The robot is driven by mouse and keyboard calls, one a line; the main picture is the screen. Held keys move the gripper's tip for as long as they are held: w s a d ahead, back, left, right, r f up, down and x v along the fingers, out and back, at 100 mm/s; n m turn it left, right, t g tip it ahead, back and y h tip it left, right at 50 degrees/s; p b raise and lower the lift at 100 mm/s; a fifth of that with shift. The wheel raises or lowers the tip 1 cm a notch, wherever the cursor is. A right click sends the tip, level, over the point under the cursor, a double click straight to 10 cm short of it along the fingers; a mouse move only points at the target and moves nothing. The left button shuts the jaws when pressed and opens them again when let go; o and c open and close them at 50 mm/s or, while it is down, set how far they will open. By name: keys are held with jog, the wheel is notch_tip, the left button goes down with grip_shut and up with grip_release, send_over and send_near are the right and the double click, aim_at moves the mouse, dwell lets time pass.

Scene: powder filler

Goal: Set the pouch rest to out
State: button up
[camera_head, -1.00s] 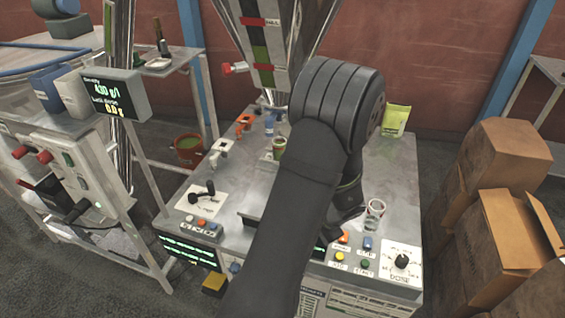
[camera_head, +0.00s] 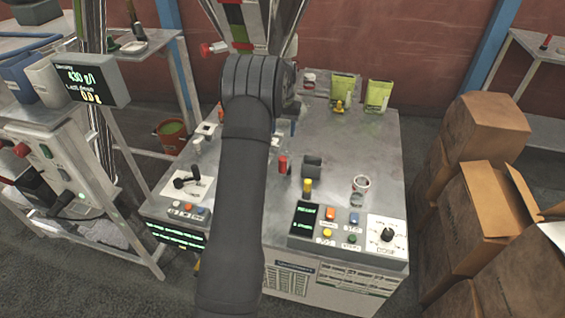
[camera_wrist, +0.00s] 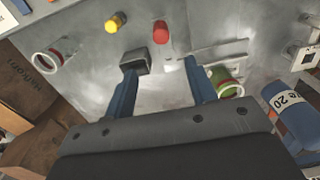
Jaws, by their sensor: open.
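My gripper (camera_wrist: 160,68) is open and empty in the wrist view, its two blue fingers pointing at the grey machine top. In the head view my arm and wrist mostly hide it. A dark grey block (camera_wrist: 135,62) lies at the tip of the left finger; whether they touch I cannot tell. The dark block (camera_head: 312,165) also shows in the head view, right of my arm. Beside it stand a red knob (camera_head: 283,164) and a yellow knob (camera_head: 307,187); the wrist view shows the red knob (camera_wrist: 160,32) too. No label shows which part is the pouch rest.
A clear cup (camera_head: 361,184) stands near the button panel (camera_head: 316,222) and dose dial (camera_head: 387,236). Two green pouches (camera_head: 378,95) stand at the back. A green-rimmed container (camera_wrist: 226,82) is by the right finger. Cardboard boxes (camera_head: 485,150) stand right of the machine.

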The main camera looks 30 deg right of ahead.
aim_at(282, 158)
jog(key=f, duration=1.7)
jog(key=shift+w, duration=0.2)
grip_shut()
